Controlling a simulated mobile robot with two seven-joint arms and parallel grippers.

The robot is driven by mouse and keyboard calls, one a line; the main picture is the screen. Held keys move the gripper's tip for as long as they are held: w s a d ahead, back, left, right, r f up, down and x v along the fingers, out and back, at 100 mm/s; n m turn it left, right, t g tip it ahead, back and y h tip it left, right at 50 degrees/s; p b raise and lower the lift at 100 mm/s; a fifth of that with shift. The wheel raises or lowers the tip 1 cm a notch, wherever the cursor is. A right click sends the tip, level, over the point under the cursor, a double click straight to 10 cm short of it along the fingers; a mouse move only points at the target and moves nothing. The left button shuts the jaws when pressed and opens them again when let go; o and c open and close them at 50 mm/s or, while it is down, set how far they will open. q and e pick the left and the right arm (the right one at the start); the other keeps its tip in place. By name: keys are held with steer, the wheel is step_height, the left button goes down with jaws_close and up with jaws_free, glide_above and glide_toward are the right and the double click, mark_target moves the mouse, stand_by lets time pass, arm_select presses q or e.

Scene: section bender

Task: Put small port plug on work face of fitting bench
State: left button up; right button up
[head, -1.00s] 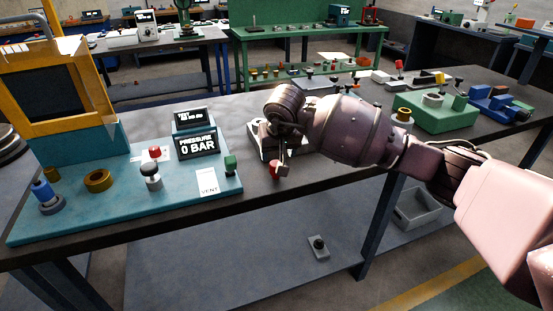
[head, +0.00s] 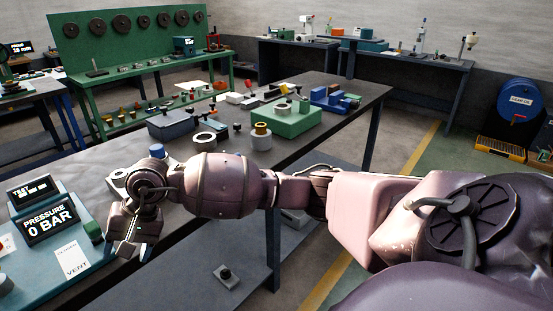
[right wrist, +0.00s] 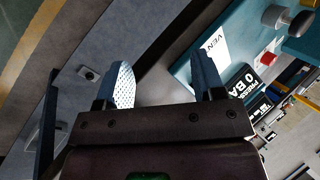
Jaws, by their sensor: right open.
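My right gripper (head: 130,250) is open and hangs by the front edge of the dark bench (head: 310,120), just right of the teal pressure panel (head: 75,285). In the right wrist view its two fingers (right wrist: 163,68) are apart with nothing between them. I cannot tell which small part is the port plug. A small grey block with a black knob (head: 226,275) lies on the lower shelf, apart from the gripper; it also shows in the right wrist view (right wrist: 88,73). A blue cap (head: 157,150) shows behind my right wrist. My left gripper is out of view.
The panel carries a pressure display (head: 46,225) reading 0 BAR, and a green button (head: 93,231). Farther along the bench stand a grey box (head: 172,126), a pale ring (head: 204,140) and a green fixture (head: 300,122). The lower shelf (head: 190,255) is mostly clear.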

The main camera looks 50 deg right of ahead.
steer(key=s+a+f+m+t+y, duration=0.1)
steer(key=s+a+m+y, duration=0.5)
steer(key=s+m+y, duration=0.65)
steer(key=d+f+m+t+h, duration=0.45)
steer(key=d+m+t, duration=0.2)
steer(key=m, duration=1.15)
steer(key=d+f+m+t+h, duration=0.4)
steer(key=d+m+t+h, duration=0.3)
steer(key=m, duration=1.1)
steer(key=s+d+f+m+g+h, duration=0.2)
steer(key=s+d+f+m+h, duration=0.1)
steer(key=s+f+m, duration=0.4)
steer(key=s+d+f+m+g+h, duration=0.3)
steer(key=s+f+m, duration=0.4)
steer(key=m, duration=0.3)
steer(key=d+h, duration=0.1)
steer(key=d, duration=0.1)
steer(key=shift+s+d+f+m, duration=0.15)
steer(key=shift+s+d+m, duration=0.1)
steer(key=shift+d+m, duration=0.1)
